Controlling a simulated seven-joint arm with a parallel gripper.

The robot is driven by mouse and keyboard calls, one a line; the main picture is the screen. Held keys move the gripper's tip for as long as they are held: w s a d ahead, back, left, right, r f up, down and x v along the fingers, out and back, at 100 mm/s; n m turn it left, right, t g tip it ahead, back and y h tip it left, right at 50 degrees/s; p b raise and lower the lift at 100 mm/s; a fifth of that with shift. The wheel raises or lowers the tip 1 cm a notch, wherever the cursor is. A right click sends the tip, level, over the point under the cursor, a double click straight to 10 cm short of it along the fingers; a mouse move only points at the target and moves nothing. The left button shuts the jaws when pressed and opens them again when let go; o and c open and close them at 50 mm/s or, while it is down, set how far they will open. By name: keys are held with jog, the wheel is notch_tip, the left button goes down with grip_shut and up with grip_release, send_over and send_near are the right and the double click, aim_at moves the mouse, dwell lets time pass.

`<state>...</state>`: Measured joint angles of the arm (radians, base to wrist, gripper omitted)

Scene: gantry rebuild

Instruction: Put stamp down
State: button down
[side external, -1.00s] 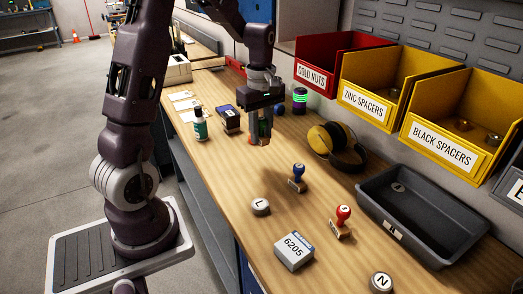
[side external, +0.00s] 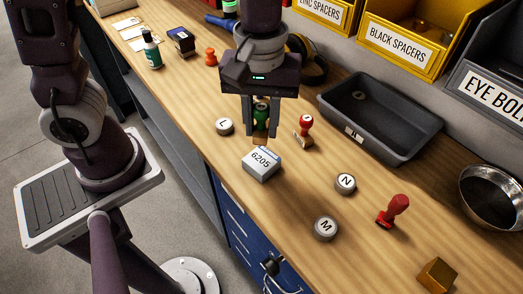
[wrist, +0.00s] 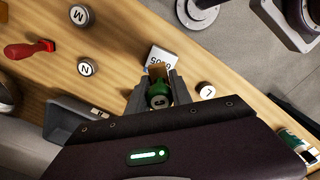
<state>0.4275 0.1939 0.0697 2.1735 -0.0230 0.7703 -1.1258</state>
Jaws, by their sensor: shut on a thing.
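My gripper (side external: 260,132) points down over the bench and is shut on a green-handled stamp (side external: 261,117) with a wooden base. In the wrist view the green stamp (wrist: 158,93) sits between the two fingers, its wooden block partly overlapping the white 6205 box (wrist: 163,57). In the side view the 6205 box (side external: 262,163) is just in front of and below the stamp. I cannot tell whether the stamp touches anything beneath it. A small red stamp (side external: 305,131) stands right of my gripper.
Round discs L (side external: 224,126), N (side external: 345,183) and M (side external: 325,228) lie around the box.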

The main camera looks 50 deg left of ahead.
aim_at(261, 106)
notch_tip(261, 106, down, 7)
jog(key=shift+r, duration=0.15)
jog(key=c, duration=1.1)
grip_release()
jog(key=shift+c, duration=0.2)
notch_tip(261, 106, up, 12)
jog(key=shift+r, duration=0.1)
jog(key=s+a+r+m+t, duration=0.5)
jog(key=s+a+m, duration=0.4)
jog(key=s+a, duration=0.1)
jog(key=shift+t, duration=0.3)
